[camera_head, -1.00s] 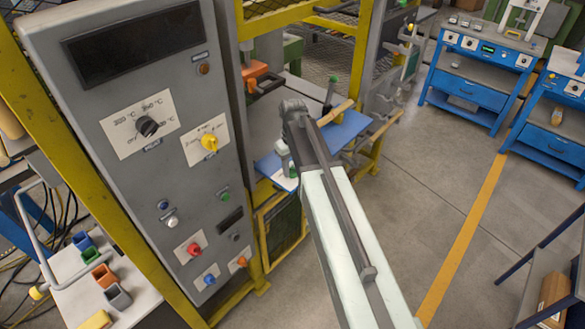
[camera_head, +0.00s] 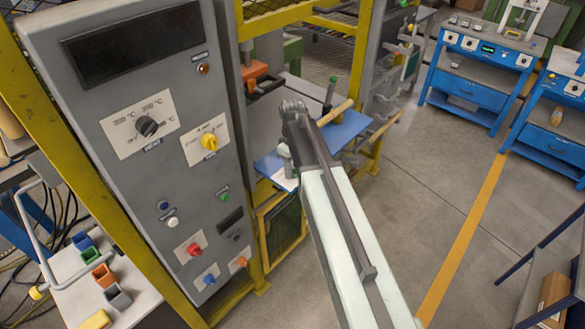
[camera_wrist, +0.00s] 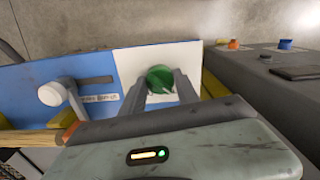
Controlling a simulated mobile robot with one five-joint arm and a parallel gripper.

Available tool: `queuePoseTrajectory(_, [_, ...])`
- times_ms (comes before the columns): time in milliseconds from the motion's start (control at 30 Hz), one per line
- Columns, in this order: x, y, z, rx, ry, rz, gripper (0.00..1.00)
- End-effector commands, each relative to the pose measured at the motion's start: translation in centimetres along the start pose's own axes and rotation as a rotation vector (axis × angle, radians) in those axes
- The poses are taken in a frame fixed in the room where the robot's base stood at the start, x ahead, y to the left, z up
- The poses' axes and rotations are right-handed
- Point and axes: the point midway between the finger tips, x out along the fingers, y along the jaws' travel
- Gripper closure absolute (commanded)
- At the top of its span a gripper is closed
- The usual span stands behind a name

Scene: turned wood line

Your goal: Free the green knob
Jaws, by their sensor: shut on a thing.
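The green knob (camera_wrist: 160,78) is in the wrist view, in front of a white plate (camera_wrist: 128,65) on a blue board (camera_wrist: 40,88). My gripper (camera_wrist: 162,90) has a finger on each side of the knob and is shut on it. The fingers hide the knob's sides, and its base is hidden.
A lever with a pale round end (camera_wrist: 52,94) stands on the board left of my gripper. A wooden bar (camera_head: 336,113) lies near the board's top. A tall grey control cabinet (camera_head: 95,100) stands close on the left. The floor (camera_head: 430,170) to the right is clear.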

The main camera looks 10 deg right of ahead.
Motion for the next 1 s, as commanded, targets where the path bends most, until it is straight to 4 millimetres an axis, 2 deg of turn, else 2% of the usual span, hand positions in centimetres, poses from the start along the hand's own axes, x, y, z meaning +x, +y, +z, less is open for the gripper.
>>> queuePoseTrajectory(167, [0.0,0.1,0.0,-0.001,0.000,0.002,1.00])
queuePoseTrajectory(200, [0.0,0.1,0.0,0.000,0.000,0.002,0.60])
queuePoseTrajectory(267, [0.0,0.1,0.0,0.000,0.000,0.002,0.43])
queuePoseTrajectory(300, [0.0,0.1,0.0,0.000,0.000,0.002,0.41])
queuePoseTrajectory(667, [-0.4,0.0,0.0,0.000,0.000,0.001,0.41])
queuePoseTrajectory(767, [-1.4,0.0,0.0,0.001,0.000,0.000,0.41])
queuePoseTrajectory(1000, [-5.8,0.0,0.0,0.001,0.000,0.001,0.41])
